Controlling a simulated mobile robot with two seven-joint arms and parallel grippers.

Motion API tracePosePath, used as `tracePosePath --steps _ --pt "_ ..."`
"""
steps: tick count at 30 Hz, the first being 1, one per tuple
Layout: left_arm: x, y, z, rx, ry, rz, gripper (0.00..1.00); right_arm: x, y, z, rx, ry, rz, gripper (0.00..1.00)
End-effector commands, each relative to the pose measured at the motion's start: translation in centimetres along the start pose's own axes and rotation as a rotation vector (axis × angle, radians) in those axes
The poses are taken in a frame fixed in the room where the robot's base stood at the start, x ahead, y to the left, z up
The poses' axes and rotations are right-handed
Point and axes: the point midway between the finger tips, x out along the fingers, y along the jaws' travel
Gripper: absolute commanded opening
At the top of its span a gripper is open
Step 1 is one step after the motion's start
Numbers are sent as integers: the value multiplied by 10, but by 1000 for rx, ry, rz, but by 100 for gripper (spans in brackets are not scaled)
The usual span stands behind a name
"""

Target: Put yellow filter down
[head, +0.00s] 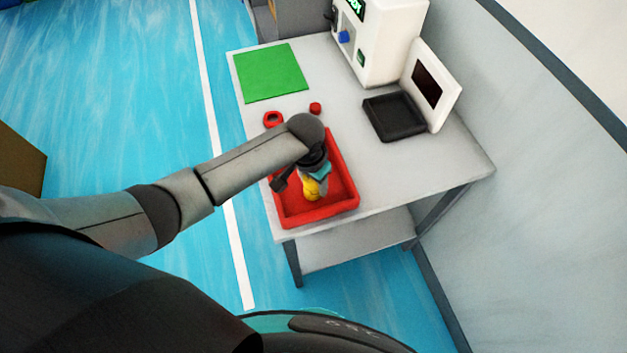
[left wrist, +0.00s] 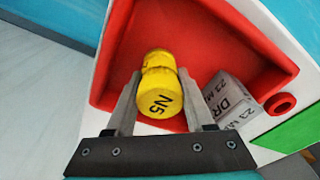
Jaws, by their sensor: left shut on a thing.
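The yellow filter (left wrist: 160,90) is marked "N5" and sits between the two fingers of my left gripper (left wrist: 159,105), which is shut on it. In the head view the yellow filter (head: 311,189) shows below my left gripper (head: 312,180), over the red tray (head: 346,172). In the left wrist view the red tray (left wrist: 215,40) lies behind the filter. I cannot tell whether the filter touches the tray floor. My right gripper is not in view.
A white box with black print (left wrist: 232,100) shows beside the filter in the left wrist view. On the table (head: 400,170) are a green mat (head: 270,72), a red ring (head: 273,119), a small red piece (head: 315,108), a black tray (head: 394,116) and a white machine (head: 385,45).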

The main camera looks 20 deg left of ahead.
Motion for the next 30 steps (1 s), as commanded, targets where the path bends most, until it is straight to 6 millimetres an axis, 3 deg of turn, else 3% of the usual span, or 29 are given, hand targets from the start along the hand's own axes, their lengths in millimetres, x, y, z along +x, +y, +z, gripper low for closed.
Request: tracePosePath --steps 2,3,11,22,30 --pt "2 0 0 -1 0 0 0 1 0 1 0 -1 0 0" --pt "3 0 0 -1 0 0 54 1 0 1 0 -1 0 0" --pt "3 0 0 -1 0 0 83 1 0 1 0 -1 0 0" --pt "-6 0 -1 0 1 1 83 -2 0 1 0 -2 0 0" --pt "-55 0 -2 1 4 1 83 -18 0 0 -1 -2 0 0"
